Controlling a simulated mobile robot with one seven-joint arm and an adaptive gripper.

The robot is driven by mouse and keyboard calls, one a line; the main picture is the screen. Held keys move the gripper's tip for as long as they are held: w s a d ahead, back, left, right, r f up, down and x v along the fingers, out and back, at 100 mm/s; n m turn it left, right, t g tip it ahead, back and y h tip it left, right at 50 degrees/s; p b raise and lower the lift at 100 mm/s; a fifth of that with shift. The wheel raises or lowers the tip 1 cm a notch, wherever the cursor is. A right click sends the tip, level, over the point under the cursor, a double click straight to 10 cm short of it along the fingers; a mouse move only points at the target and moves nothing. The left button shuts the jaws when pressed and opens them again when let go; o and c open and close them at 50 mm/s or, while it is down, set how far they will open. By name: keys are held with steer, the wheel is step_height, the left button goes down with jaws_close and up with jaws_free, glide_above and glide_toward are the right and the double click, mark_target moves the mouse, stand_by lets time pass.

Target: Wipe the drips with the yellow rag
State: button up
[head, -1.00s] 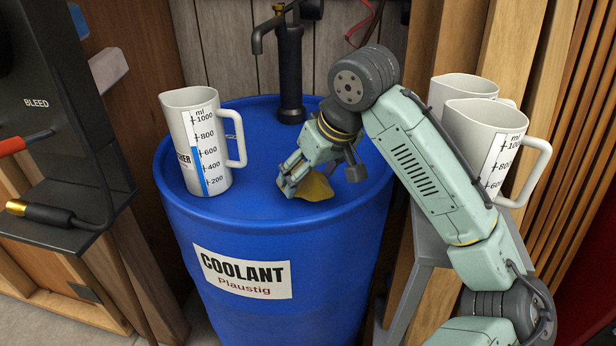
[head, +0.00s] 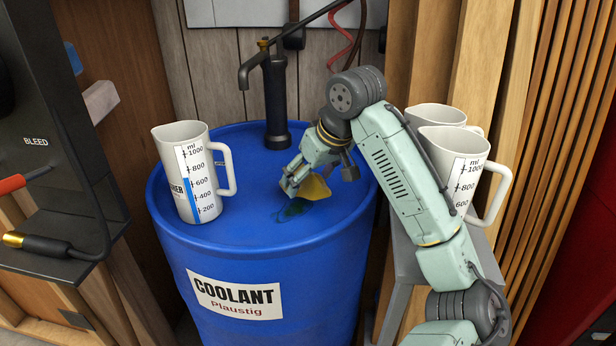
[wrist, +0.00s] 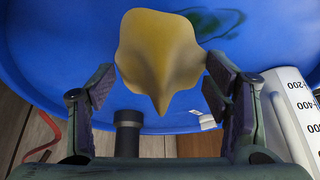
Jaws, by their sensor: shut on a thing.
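My gripper (head: 292,186) is shut on the yellow rag (head: 318,187), over the top of the blue coolant drum (head: 240,237). In the wrist view the rag (wrist: 158,55) hangs between the two fingers (wrist: 160,88) and comes to a point. Dark green drips (head: 293,209) lie on the drum top, just in front of and below the rag. They also show beside the rag in the wrist view (wrist: 226,20). The rag looks slightly raised off the drum top, though any contact at its lower edge is hard to tell.
A measuring jug (head: 186,170) with a blue scale stands on the drum's left side. A dark hand pump (head: 275,95) rises at the back. Two more jugs (head: 455,175) stand on a grey stand at the right. The drum's front top is clear.

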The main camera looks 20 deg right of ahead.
steer(key=shift+w+a+f, duration=0.35)
steer(key=shift+w+a, duration=0.2)
steer(key=shift+s+d+r+p, duration=0.1)
steer(key=shift+s+r+p, duration=0.05)
steer(key=shift+p, duration=0.15)
steer(key=shift+s+a, duration=0.75)
steer(key=shift+s, duration=0.25)
steer(key=shift+s+a, duration=1.05)
steer(key=shift+s, duration=0.05)
steer(key=shift+s+a+f+p, duration=0.25)
steer(key=shift+s+a+p, duration=0.15)
steer(key=shift+a, duration=0.15)
steer(key=shift+s+a+p, duration=0.6)
steer(key=shift+s, duration=0.05)
steer(key=shift+s+a+f+p, duration=0.15)
steer(key=shift+s+a+p, duration=0.15)
steer(key=shift+s, duration=0.1)
steer(key=shift+d, duration=0.15)
steer(key=shift+s+d, duration=0.1)
steer(key=shift+d, duration=0.05)
